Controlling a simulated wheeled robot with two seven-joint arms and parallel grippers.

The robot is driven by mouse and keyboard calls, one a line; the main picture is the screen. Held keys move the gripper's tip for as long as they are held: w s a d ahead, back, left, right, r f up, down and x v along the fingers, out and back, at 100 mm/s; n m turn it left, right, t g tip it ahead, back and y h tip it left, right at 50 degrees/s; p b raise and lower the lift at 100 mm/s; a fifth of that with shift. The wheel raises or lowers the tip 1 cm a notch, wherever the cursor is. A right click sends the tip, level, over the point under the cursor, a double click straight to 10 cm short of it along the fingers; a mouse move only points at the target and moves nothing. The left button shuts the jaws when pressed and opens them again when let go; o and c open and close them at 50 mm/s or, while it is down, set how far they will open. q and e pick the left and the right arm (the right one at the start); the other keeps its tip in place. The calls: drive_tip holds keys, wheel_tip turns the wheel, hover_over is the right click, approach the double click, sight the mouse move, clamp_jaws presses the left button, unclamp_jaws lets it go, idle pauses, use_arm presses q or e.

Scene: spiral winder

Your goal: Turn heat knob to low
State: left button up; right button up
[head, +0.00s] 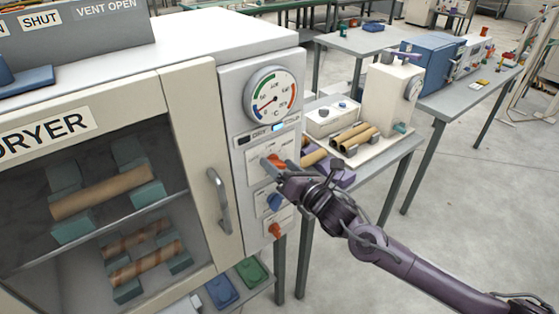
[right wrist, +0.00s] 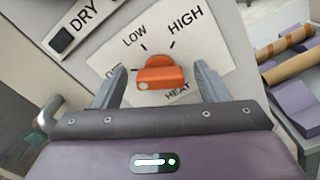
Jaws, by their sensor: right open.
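The orange heat knob (right wrist: 160,78) sits on a white plate marked LOW, HIGH and HEAT; a further label at the left is partly hidden by a finger. Its bar lies nearly crosswise, with a pale spot at its left end, toward the partly hidden label and away from LOW and HIGH. My right gripper (right wrist: 162,88) is open, with one finger on each side of the knob; I cannot tell whether they touch it. In the head view my right gripper (head: 276,169) is at the dryer's control panel, over the knob (head: 266,161). My left gripper is not in view.
The panel also holds a dial gauge (head: 270,94), a blue knob (head: 275,202) and a lower orange knob (head: 275,230). The dryer door handle (head: 219,200) stands out to the left. A table (head: 385,152) with cardboard tubes (head: 355,138) is behind at the right.

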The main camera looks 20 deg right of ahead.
drive_tip(key=shift+w+a, duration=0.1)
drive_tip(key=shift+w, duration=0.3)
drive_tip(key=c, duration=1)
